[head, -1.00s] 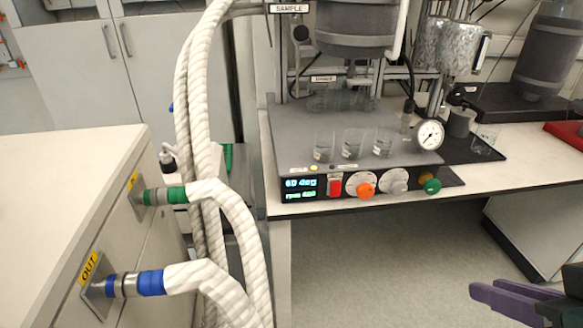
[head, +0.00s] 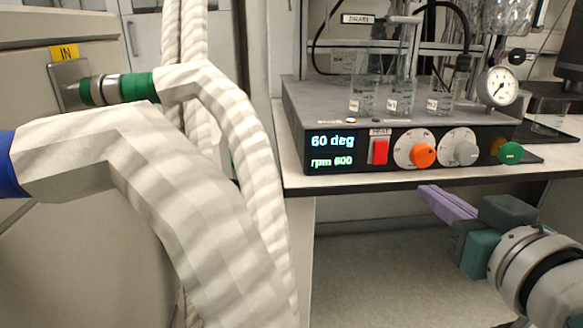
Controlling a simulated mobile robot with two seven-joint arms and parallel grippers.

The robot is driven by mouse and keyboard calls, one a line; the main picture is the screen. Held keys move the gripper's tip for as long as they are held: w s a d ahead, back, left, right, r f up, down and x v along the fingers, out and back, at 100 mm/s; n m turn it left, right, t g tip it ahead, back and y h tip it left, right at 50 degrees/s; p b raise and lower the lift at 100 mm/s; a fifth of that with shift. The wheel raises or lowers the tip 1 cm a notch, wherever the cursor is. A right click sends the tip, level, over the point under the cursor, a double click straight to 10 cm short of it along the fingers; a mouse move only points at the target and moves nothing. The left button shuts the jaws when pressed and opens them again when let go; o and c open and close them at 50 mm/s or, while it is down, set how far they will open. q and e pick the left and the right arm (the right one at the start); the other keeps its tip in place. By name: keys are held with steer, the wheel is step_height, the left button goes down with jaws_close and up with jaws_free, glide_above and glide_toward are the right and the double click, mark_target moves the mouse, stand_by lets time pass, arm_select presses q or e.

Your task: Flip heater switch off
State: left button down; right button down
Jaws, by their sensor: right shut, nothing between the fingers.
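The heater switch (head: 380,151) is a red rocker under a small label on the front panel of the dark grey heater unit (head: 300,108). It sits between the lit display (head: 333,150), which reads 60 deg and rpm 600, and the orange knob (head: 422,155). My right gripper (head: 440,203) is shut and empty, with purple fingers. It is below the panel and to the right of the switch, apart from it, near the bench's front edge. My left gripper is not in view.
Thick white wrapped hoses (head: 195,180) fill the left and centre foreground. A grey knob (head: 465,152) and a green knob (head: 511,152) sit right of the orange one. Glass beakers (head: 398,98) and a gauge (head: 502,86) are on top. Space under the bench is open.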

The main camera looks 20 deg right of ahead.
steer(key=shift+s, duration=0.1)
steer(key=b, duration=0.4)
glide_toward(382, 161)
steer(key=x, duration=0.5)
steer(key=shift+w, duration=0.35)
steer(key=shift+w+d, duration=0.2)
steer(key=shift+w, duration=0.4)
steer(key=shift+w+f, duration=0.1)
